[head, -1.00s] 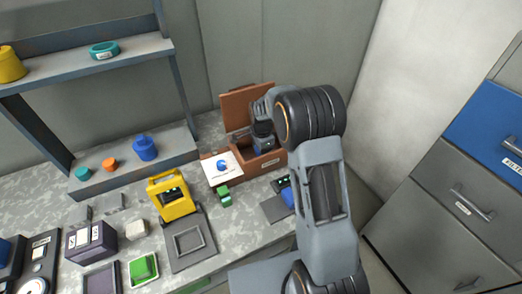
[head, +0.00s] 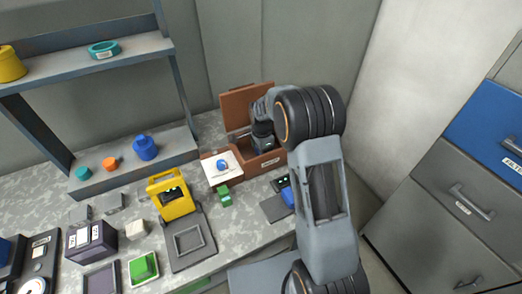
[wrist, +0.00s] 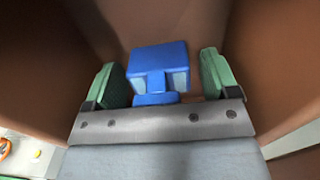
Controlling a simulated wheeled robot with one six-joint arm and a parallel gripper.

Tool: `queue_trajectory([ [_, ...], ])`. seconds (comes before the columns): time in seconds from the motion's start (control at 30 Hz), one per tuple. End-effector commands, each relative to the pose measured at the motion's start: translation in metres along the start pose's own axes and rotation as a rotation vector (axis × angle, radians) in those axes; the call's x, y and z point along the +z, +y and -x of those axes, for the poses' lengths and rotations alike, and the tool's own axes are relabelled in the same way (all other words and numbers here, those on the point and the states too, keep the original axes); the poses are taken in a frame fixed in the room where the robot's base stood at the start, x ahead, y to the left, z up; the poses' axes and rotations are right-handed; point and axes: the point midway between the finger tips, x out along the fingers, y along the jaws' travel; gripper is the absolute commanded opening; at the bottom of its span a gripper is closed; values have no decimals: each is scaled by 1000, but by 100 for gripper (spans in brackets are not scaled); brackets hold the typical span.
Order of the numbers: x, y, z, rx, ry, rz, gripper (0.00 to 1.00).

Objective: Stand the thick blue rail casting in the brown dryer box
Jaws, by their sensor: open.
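The blue rail casting (wrist: 158,62) is inside the brown dryer box (wrist: 268,60), between my fingertips in the wrist view, with a gap on each side. Its lower part is partly hidden by my gripper's front edge, and I cannot tell whether it rests on the box floor. My gripper (wrist: 162,76) has its two green-padded fingers apart. In the head view the dryer box (head: 268,162) stands open with its lid up at the back, and my gripper (head: 263,142) reaches down into it. The casting is mostly hidden there.
A white card with a blue mark (head: 221,167) is at the box's front left. A small green object (head: 224,195) and a yellow frame device (head: 172,195) stand in front and left. A shelf (head: 130,165) is at the left, and a wall is close behind the box.

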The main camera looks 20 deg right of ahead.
Motion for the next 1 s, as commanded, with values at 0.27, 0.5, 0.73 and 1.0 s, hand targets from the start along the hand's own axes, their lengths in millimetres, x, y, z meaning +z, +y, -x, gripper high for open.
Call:
queue_trajectory([
  [0.27,0,-1,46,-6,1,0,81],
  [0.5,0,-1,89,-5,1,0,81],
  [0.73,0,0,115,-3,1,3,81],
  [1.0,11,50,156,-69,23,297,81],
])
